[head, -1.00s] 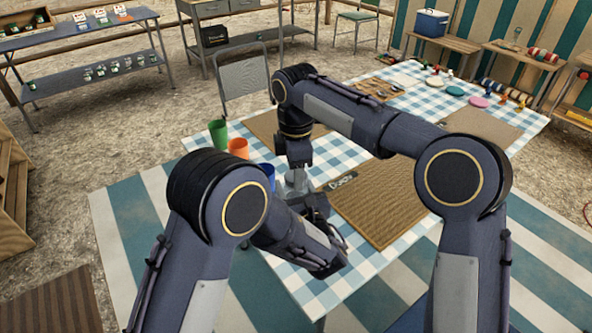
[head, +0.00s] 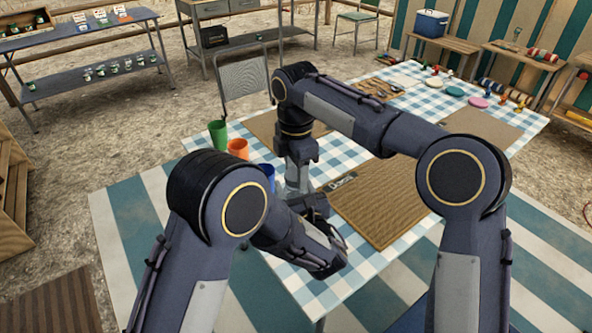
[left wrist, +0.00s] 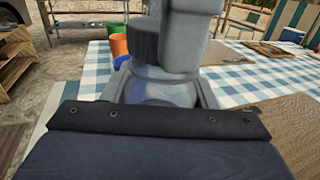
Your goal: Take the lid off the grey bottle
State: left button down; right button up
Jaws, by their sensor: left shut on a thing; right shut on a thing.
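The grey bottle (head: 293,187) stands upright at the near left of the checked table, partly hidden by my arms. In the left wrist view its shoulder (left wrist: 152,92) is between the fingers of my left gripper (left wrist: 160,88), which is shut on it. The dark ridged lid (left wrist: 144,46) is directly above the shoulder. My right gripper (head: 297,165) comes down from above and is shut on the lid; its pale finger covers the lid's right side in the left wrist view. I cannot tell whether there is a gap between lid and bottle.
Green (head: 217,133), orange (head: 238,148) and blue (head: 268,172) cups stand just left of the bottle. A brown woven mat (head: 385,205) with a dark name tag (head: 341,183) lies to the right. A chair (head: 243,85) stands behind the table.

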aim_at(296, 174)
jog(key=shift+r, duration=0.95)
jog(key=shift+r, duration=2)
pick_arm(q)
jog(key=shift+c, duration=2.4)
grip_release()
